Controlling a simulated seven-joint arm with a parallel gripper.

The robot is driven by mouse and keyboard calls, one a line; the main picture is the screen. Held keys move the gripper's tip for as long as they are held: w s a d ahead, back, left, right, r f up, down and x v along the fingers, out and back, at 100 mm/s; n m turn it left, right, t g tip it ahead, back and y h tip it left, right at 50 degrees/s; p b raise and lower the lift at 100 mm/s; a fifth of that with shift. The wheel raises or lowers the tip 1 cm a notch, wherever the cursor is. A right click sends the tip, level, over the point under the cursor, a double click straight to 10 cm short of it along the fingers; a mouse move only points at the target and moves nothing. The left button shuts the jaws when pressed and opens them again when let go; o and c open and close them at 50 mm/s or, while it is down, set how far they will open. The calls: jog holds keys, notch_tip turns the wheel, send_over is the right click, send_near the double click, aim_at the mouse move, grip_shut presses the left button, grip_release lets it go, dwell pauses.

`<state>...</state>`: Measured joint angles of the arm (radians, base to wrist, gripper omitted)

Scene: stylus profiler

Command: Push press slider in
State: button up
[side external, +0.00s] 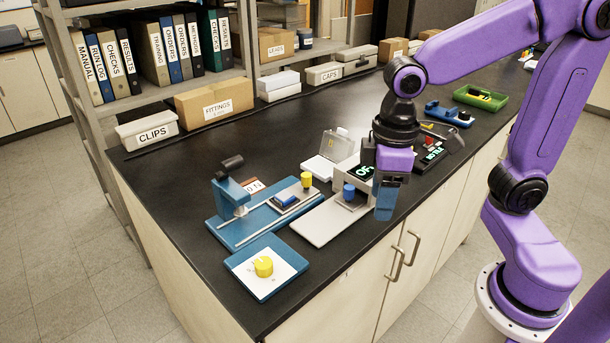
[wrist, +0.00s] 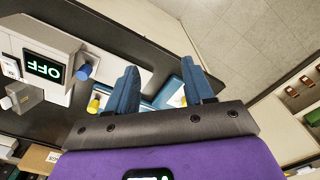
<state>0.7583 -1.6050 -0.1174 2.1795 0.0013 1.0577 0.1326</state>
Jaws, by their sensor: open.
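The press (side external: 229,188) is a blue frame with a black handle, standing on a blue base with two pale rails. Its slider (side external: 298,196) sits on the rails, away from the press frame toward the right end. The slider carries a dark block with a blue top and an upright yellow knob (side external: 307,180). In the wrist view, a yellow knob (wrist: 94,104) shows beside the left finger; the slider itself is mostly hidden there. My gripper (side external: 385,197) is open and empty, right of the slider and apart from it. Its blue fingers (wrist: 162,88) point down.
A grey instrument (side external: 325,220) with a blue knob (side external: 348,192) and an OFF display (wrist: 42,67) stands between my gripper and the slider. A blue-edged plate with a yellow dial (side external: 264,266) lies in front of the press.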

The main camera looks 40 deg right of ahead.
jog(key=w+r+m, duration=0.4)
jog(key=w+m, duration=0.1)
jog(key=w, duration=0.8)
notch_tip(320, 180, up, 2)
jog(key=m, duration=0.6)
send_over(306, 175)
notch_tip(306, 175, down, 17)
jog(key=shift+d+f, duration=0.1)
jog(key=shift+f, duration=0.05)
